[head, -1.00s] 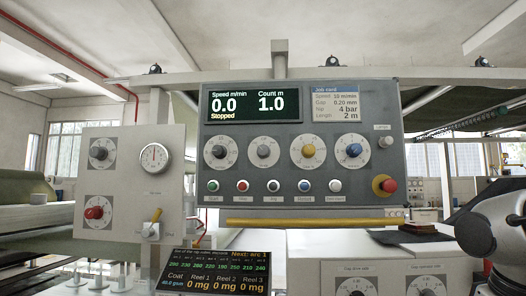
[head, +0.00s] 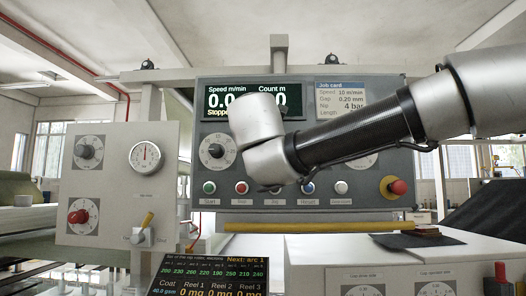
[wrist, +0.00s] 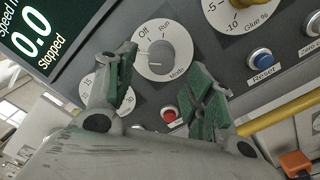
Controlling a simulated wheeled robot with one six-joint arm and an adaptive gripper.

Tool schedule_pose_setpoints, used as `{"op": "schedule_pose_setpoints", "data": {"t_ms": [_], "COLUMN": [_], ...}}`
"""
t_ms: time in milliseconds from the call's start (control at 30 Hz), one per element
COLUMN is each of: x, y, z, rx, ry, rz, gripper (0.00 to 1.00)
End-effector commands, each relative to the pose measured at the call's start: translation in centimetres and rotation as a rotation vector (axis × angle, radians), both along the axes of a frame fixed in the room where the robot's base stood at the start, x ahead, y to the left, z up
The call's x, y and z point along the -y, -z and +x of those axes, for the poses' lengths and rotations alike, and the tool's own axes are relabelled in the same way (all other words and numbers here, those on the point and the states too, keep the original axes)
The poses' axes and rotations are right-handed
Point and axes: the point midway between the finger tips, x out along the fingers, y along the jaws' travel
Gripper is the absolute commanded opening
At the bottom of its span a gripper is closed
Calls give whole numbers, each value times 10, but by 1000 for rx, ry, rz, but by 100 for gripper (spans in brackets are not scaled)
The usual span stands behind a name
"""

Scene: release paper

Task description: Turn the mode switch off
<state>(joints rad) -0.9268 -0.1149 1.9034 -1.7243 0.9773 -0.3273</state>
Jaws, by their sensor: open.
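The mode switch (wrist: 158,54) is a grey knob on a white round dial marked Off, Run and Mode in the wrist view. I cannot tell for sure which mark its pointer faces. My gripper (wrist: 163,68) is open, its green-padded fingers spread in front of the dial, one to the left of the knob and one to the lower right. It holds nothing, and I cannot tell whether a finger touches the knob. In the head view my arm hides the mode switch and the gripper's fingers.
A red button (wrist: 168,114) and a blue Reset button (wrist: 260,58) lie near the fingers. The display (wrist: 38,42) reads 0.0 Stopped. A red emergency knob (head: 397,187) sits at the panel's lower right. A yellow bar (head: 318,228) runs below the panel.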

Motion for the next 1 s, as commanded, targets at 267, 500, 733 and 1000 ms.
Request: {"op": "schedule_pose_setpoints", "data": {"t_ms": [267, 500, 733, 1000], "x": [3, 3, 3, 3], "y": [1, 1, 1, 1], "z": [47, 62, 62, 62], "rx": [-2, -3, -3, -3], "ry": [4, 1, 1, 1], "rz": [2, 3, 4, 4], "gripper": [53, 53, 48, 6]}}
